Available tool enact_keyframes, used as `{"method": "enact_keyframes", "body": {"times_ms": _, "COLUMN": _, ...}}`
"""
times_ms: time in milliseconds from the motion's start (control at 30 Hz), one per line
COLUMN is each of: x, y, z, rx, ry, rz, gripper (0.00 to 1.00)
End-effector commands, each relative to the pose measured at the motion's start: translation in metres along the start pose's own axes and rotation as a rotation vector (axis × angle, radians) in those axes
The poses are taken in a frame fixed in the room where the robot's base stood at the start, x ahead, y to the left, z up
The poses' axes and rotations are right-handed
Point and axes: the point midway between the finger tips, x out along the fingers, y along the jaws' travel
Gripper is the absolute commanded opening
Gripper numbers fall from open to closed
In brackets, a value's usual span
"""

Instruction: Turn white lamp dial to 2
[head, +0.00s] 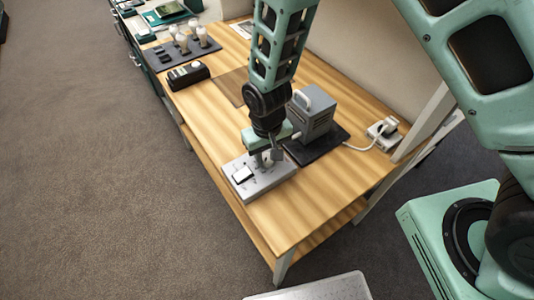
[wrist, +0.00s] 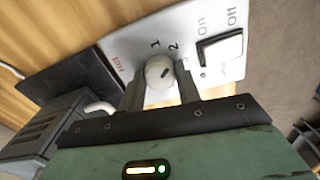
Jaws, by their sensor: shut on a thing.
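The white round dial (wrist: 159,70) sits on a light grey control box (head: 265,185), whose panel fills the top of the wrist view (wrist: 135,35). The marks "1" and "2" are printed just above the dial there, with red lettering to the left. A short dark line on the dial slants to the upper right, roughly to the side of the 2; exact alignment is hard to tell. My gripper (wrist: 160,88) is shut on the dial, one finger on each side. In the head view my gripper (head: 267,158) reaches down onto the box and mostly hides the dial.
A white rocker switch (wrist: 220,48) marked On and Off is beside the dial. A grey device with a handle (head: 313,112) stands on a black mat (head: 322,148) just behind. A socket (head: 384,132) with a cable is at the right. The table's front right (head: 310,205) is clear.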

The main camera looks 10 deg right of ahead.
Motion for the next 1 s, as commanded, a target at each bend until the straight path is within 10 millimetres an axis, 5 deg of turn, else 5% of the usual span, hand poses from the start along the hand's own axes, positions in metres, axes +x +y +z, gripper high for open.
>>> {"method": "enact_keyframes", "body": {"times_ms": 600, "x": -0.0009, "y": 0.0000, "z": -0.0006, "rx": -0.044, "ry": 0.002, "rz": 0.000, "gripper": 0.10}}
{"method": "enact_keyframes", "body": {"times_ms": 633, "x": -0.0009, "y": 0.0000, "z": -0.0006, "rx": -0.044, "ry": 0.002, "rz": 0.000, "gripper": 0.41}}
{"method": "enact_keyframes", "body": {"times_ms": 700, "x": -0.0008, "y": 0.0000, "z": -0.0005, "rx": -0.044, "ry": 0.001, "rz": 0.000, "gripper": 0.55}}
{"method": "enact_keyframes", "body": {"times_ms": 1000, "x": -0.0017, "y": 0.0000, "z": -0.0004, "rx": -0.044, "ry": 0.001, "rz": 0.000, "gripper": 0.55}}
